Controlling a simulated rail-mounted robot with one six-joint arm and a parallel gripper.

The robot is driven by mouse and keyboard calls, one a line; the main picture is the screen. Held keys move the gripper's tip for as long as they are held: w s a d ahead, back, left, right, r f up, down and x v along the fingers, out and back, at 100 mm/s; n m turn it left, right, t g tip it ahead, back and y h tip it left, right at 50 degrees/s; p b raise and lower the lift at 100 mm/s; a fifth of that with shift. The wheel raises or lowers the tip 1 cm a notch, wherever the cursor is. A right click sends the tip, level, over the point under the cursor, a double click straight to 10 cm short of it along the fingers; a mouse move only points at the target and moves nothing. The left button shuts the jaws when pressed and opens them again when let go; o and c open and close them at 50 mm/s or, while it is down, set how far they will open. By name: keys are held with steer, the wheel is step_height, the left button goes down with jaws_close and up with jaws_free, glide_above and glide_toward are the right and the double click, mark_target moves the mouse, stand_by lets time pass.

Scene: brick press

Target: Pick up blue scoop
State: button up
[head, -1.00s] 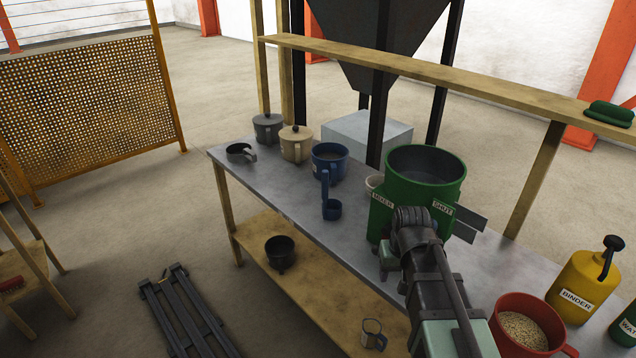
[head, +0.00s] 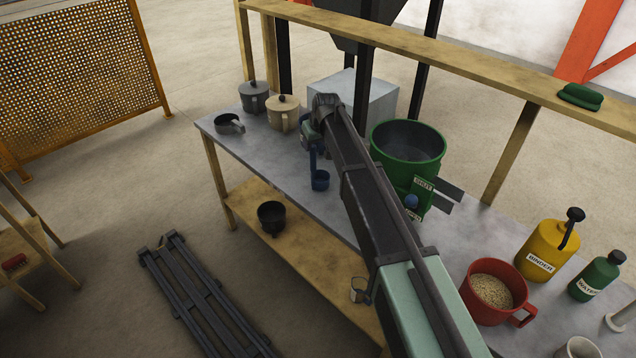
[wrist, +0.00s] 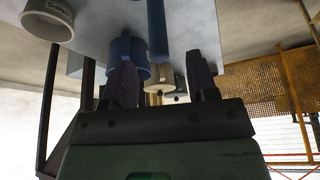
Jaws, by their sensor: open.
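The blue scoop (head: 320,181) stands on the grey bench, its small cup down and its long handle rising beside my gripper. In the wrist view, which looks upside down, its handle (wrist: 158,28) comes in from the top, in line with the gap between my fingers. My gripper (head: 311,143) is over the bench by the handle, partly hidden behind my own arm. In the wrist view my gripper (wrist: 162,68) has its two dark fingers apart, with nothing clearly held. A blue pot (wrist: 127,50) shows behind the left finger there; my arm mostly hides it in the head view.
A tan lidded pot (head: 284,115), a grey lidded pot (head: 253,98) and a dark cup (head: 229,124) stand to the left. The green mixer (head: 400,160) is right of my arm. A wooden shelf beam (head: 440,60) crosses behind. A pale labelled mug (wrist: 46,18) is near in the wrist view.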

mark_target(314, 147)
steer(key=b+x, duration=0.4)
steer(key=x, duration=0.2)
steer(key=shift+w+f+b, duration=0.1)
steer(key=shift+w+b, duration=0.05)
steer(key=shift+b, duration=0.2)
steer(key=shift+d+r, duration=0.1)
steer(key=shift+r, duration=0.2)
jaws_close()
steer(key=shift+p, duration=0.3)
step_height(314, 147, up, 20)
steer(key=p, duration=2)
steer(key=c, duration=0.7)
jaws_free()
steer(key=shift+f, duration=0.1)
jaws_close()
